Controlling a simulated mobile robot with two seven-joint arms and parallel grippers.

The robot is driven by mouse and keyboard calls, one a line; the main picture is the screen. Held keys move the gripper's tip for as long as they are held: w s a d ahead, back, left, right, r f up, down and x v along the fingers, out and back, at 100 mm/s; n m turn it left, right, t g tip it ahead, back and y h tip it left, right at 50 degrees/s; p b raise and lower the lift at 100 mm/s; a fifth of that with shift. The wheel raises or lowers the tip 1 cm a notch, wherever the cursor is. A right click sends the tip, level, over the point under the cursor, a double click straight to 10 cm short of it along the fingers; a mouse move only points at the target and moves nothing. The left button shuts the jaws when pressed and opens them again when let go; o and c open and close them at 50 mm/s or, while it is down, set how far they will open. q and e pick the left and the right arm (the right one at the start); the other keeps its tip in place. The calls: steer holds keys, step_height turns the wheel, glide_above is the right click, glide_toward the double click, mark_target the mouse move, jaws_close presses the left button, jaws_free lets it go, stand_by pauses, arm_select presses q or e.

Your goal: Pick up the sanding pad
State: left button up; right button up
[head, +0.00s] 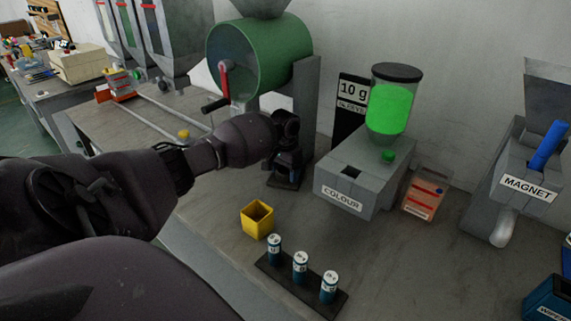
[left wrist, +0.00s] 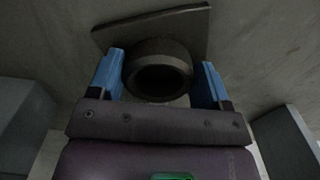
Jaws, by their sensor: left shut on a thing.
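The sanding pad appears to be a dark flat plate (head: 284,183) with a round knob, in front of the green drum machine on the bench. In the left wrist view the plate (left wrist: 180,20) shows beyond the knob, a dark ring with a hollow middle. My left gripper (head: 287,160) comes down over it from above. Its blue fingers lie on either side of the knob in the left wrist view (left wrist: 160,78), shut on it. Whether the plate touches the bench cannot be told. My right gripper is not in view.
The green drum machine (head: 262,55) with a red-handled crank stands behind the gripper. The COLOUR dispenser (head: 345,185) stands close on the right. A yellow open box (head: 257,219) and a dark rack (head: 271,268) with labelled vials stand in front. Bare bench lies right of the rack.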

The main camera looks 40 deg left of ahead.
arm_select(q)
steer(key=o, duration=1.7)
steer(key=shift+r, duration=0.1)
